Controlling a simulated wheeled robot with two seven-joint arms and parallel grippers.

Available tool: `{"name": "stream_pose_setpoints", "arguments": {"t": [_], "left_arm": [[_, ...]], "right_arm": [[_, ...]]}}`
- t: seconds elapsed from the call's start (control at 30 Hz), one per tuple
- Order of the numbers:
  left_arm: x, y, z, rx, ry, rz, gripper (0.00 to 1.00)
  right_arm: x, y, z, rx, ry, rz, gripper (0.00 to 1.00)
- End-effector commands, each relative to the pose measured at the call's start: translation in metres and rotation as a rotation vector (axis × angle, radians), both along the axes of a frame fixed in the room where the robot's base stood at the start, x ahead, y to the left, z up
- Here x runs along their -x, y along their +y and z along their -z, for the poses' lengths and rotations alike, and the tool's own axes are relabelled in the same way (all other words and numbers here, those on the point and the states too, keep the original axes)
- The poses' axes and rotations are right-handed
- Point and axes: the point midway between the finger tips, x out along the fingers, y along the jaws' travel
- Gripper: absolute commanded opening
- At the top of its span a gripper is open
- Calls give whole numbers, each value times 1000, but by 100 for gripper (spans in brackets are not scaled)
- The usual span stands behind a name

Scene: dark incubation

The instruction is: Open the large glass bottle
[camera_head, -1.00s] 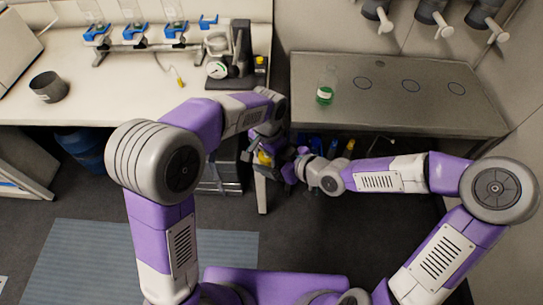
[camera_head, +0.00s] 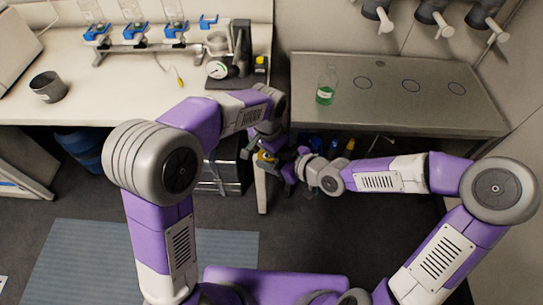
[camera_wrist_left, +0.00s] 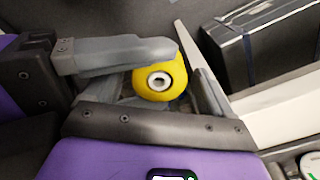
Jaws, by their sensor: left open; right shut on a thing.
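A clear bottle (camera_head: 326,87) with green at its lower half and a pale label stands upright on the grey bench. Both of my grippers are away from it, low in front of the gap between the benches. My left gripper (camera_head: 268,152) is open. In the left wrist view its fingers (camera_wrist_left: 178,36) lie around a round yellow part (camera_wrist_left: 160,78) with a white-ringed dark centre; contact is unclear. The yellow part also shows in the head view (camera_head: 265,157). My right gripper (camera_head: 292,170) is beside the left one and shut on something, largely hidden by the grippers.
The grey bench (camera_head: 440,110) has several marked circles and much free room. The white bench (camera_head: 130,105) at left carries a dark cup (camera_head: 48,86), a gauge (camera_head: 217,70) and a rack. Items with blue and yellow parts are under the grey bench.

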Motion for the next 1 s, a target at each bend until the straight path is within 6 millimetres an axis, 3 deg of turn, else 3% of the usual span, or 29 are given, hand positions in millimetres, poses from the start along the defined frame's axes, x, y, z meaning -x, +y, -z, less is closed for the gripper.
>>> {"name": "stream_pose_setpoints", "arguments": {"t": [0.4, 0.6, 0.83, 1.0], "left_arm": [[-1, -4, -86, 10, -8, 5, 86], [-1, -3, -109, 7, -5, 3, 86], [0, 3, -108, -10, 1, 5, 86], [5, 38, -73, -105, 40, 48, 86]], "right_arm": [[0, 0, 1, 2, 3, -1, 28], [0, 0, 1, 1, 3, 0, 28], [0, 0, 1, 1, 2, 0, 28], [0, 0, 0, 1, 2, 0, 28]]}}
